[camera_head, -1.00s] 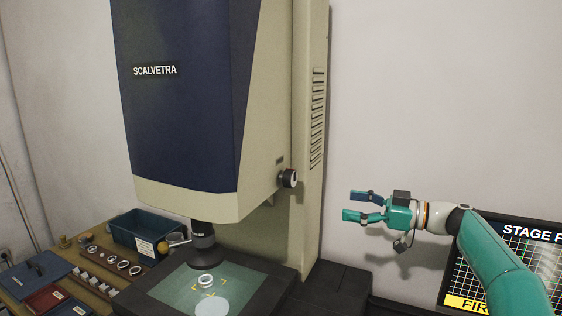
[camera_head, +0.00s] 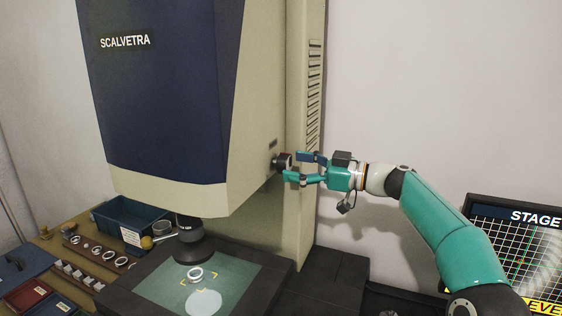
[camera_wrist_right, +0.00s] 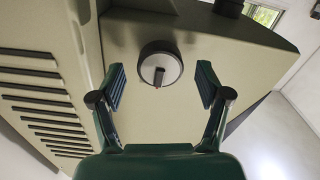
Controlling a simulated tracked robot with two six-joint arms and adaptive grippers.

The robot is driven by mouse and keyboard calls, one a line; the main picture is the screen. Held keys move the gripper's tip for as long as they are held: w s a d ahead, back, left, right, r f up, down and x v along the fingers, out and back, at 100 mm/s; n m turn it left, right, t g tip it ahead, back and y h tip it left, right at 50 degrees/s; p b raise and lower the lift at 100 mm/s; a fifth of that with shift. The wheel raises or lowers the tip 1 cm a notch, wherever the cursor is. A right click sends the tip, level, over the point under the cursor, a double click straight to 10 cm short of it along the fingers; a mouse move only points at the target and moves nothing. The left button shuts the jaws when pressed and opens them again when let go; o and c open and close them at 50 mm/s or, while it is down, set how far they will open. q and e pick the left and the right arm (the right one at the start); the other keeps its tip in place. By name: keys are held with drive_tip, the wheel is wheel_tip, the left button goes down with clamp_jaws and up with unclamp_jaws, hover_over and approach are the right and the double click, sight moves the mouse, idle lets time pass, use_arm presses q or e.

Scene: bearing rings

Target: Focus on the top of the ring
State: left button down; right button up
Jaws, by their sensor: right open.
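A white ring (camera_head: 195,273) lies on the green stage plate (camera_head: 229,277), under the dark lens (camera_head: 190,236) of the large measuring machine. A black focus knob (camera_head: 282,162) sticks out of the machine's right side. It also shows in the right wrist view (camera_wrist_right: 160,66), round with a pale face and a dark grip bar. My right gripper (camera_head: 302,167) is open, its fingers at the knob. In the right wrist view the fingers (camera_wrist_right: 160,88) stand apart on either side of the knob with gaps, not touching it. My left gripper is out of view.
A monitor (camera_head: 518,250) with a grid picture stands at the lower right. A blue bin (camera_head: 125,222), a tray with several rings (camera_head: 107,256) and coloured cases (camera_head: 28,295) lie at the left. The machine's column has vent slots (camera_wrist_right: 40,100) near the gripper.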

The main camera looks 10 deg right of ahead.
sight(285, 164)
drive_tip(key=shift+x, duration=1.15)
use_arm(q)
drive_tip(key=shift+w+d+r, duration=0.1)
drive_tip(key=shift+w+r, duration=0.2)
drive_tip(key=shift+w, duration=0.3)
use_arm(e)
drive_tip(key=shift+w+a, duration=0.25)
drive_tip(key=shift+a, duration=0.1)
drive_tip(key=c, duration=1.2)
drive_tip(key=shift+o, duration=0.2)
